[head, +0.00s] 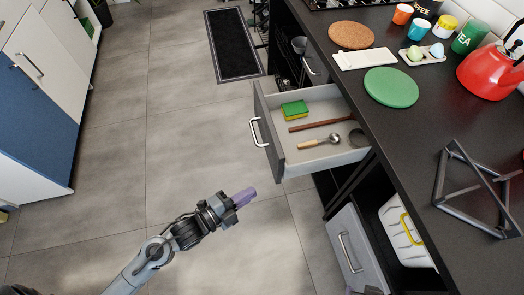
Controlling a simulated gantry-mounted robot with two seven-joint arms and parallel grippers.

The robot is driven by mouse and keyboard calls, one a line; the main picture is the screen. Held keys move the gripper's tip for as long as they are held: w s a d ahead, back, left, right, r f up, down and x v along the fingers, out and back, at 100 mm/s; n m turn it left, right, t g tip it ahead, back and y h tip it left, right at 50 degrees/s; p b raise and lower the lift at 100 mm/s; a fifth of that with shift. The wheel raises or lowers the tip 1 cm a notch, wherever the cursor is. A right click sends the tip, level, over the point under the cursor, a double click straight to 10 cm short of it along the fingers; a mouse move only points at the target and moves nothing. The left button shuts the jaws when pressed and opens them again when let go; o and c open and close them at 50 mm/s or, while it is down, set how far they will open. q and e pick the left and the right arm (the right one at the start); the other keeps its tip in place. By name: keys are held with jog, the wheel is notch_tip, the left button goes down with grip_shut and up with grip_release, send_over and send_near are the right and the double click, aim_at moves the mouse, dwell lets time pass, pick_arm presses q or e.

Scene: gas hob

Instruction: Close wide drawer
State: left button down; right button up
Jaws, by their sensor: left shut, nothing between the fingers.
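The wide drawer (277,169) stands pulled out from under the dark worktop (386,118). Its grey front carries a metal handle (257,132) and faces left. Inside lie a green and yellow sponge (294,110), a wooden stick-like utensil (315,125), a ladle with a wooden handle (318,142) and a dark round item (357,137). My left gripper (246,197) is shut and empty, in front of and below the drawer front in the picture, apart from it. My right gripper is not in view.
Below is another grey front with a handle (348,251), beside a white container with a yellow handle (408,228). A red kettle (490,72), a green round mat (391,87) and a dark metal frame (474,188) stand on the worktop. The floor (190,130) at left is clear.

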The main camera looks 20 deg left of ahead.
pick_arm(q)
jog(key=s+a+r+m+g+h+p, duration=0.1)
jog(key=s+a+r+m+h+p, duration=0.1)
jog(key=a+r+m+h+p, duration=0.35)
jog(key=m+g+p, duration=0.2)
jog(key=m+p, duration=0.1)
jog(key=m, duration=0.2)
send_near(273, 154)
jog(key=shift+n+h, duration=0.25)
jog(key=b+x, duration=0.3)
jog(key=x, duration=0.3)
jog(key=shift+w+f, duration=0.1)
jog(key=shift+f, duration=0.05)
jog(key=shift+w+d, duration=0.2)
jog(key=shift+d, duration=0.05)
